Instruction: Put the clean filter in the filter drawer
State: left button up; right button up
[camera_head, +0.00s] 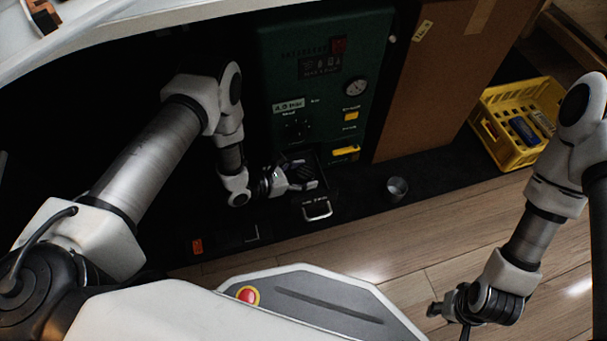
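The green machine (325,72) stands against the dark back area. Its filter drawer is pulled out at the bottom, with a metal handle (317,210) on its front. My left gripper (305,174) is at the drawer's opening, its fingers dark against the dark inside. I cannot tell whether it is open or shut, or whether it holds a filter. A small grey cylinder (397,187) stands on the black mat to the right of the drawer; I cannot tell whether it is the clean filter. My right gripper (446,314) is at the lower right, over the wooden floor, away from the drawer.
A large brown panel (440,70) stands right of the machine. A yellow crate (490,130) with a blue item (524,132) sits at the right. A small orange-red object (197,246) lies on the black mat (445,165). The wooden floor in front is clear.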

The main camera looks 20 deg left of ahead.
pick_arm(q)
jog(key=shift+s+a+r+p, duration=0.15)
jog(key=shift+r+p, duration=0.25)
jog(key=shift+p, duration=0.05)
jog(key=p+v, duration=0.4)
jog(key=v, duration=0.7)
jog(key=shift+s+a+p, duration=0.2)
jog(key=shift+s+p, duration=0.05)
jog(key=shift+p, duration=0.05)
jog(key=shift+f, duration=0.1)
